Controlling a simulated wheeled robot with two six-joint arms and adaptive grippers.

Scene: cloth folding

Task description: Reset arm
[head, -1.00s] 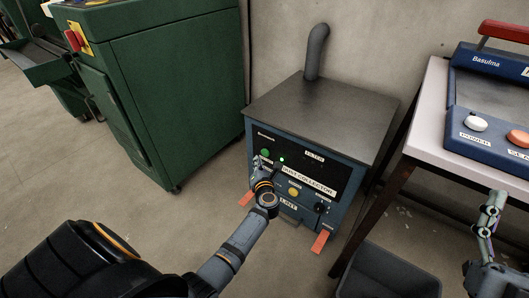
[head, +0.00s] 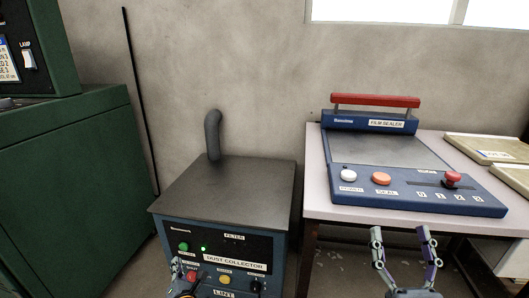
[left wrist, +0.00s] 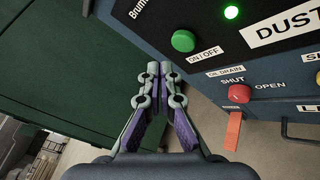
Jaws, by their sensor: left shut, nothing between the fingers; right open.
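My left gripper (head: 180,272) is shut and empty in front of the left side of the dust collector's (head: 225,187) panel; only its tip shows at the bottom of the head view. In the left wrist view its closed fingers (left wrist: 152,78) point up, left of the green on/off button (left wrist: 183,41) and the red oil drain button (left wrist: 239,92). A green light (left wrist: 231,12) is lit. I cannot tell whether the fingers touch the panel. My right gripper (head: 403,240) is open and empty in front of the table, below the film sealer (head: 385,160).
A large green machine (head: 75,190) stands left of the dust collector. The sealer with its red handle (head: 375,101) sits on a pale table (head: 318,195). Flat boards (head: 490,148) lie at the table's right. A gap separates the collector and table.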

